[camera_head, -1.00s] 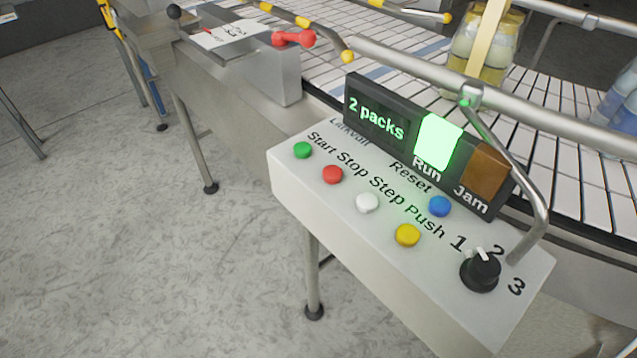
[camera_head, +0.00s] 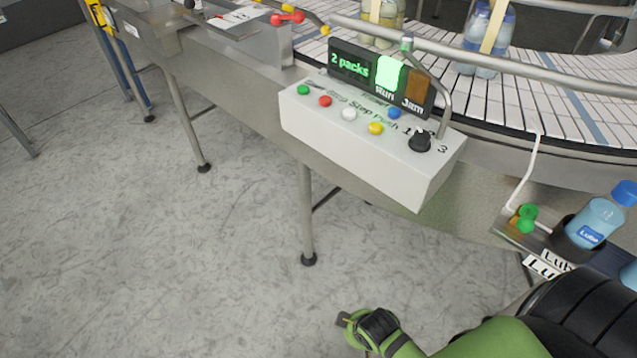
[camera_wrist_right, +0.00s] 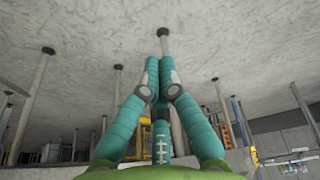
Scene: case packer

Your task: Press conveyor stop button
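The control box (camera_head: 355,151) is white and mounted on the side of the conveyor in the head view. Its red button (camera_head: 325,101), by the "Stop" label, sits between the green button (camera_head: 303,90) and the white button (camera_head: 349,113). The display (camera_head: 352,66) reads "2 packs", with the green Run lamp lit. My right gripper (camera_wrist_right: 158,61) shows in the wrist view with its teal fingers drawn together at the tips and nothing visible held. Only my green right arm shows low in the head view, well below the box. My left gripper is out of view.
A yellow button (camera_head: 376,128), a blue button (camera_head: 394,112) and a black selector knob (camera_head: 420,141) share the panel. A bent metal rail (camera_head: 447,100) arches over its right end. A blue-capped bottle (camera_head: 592,222) stands at right. Open floor (camera_head: 235,270) lies below the box.

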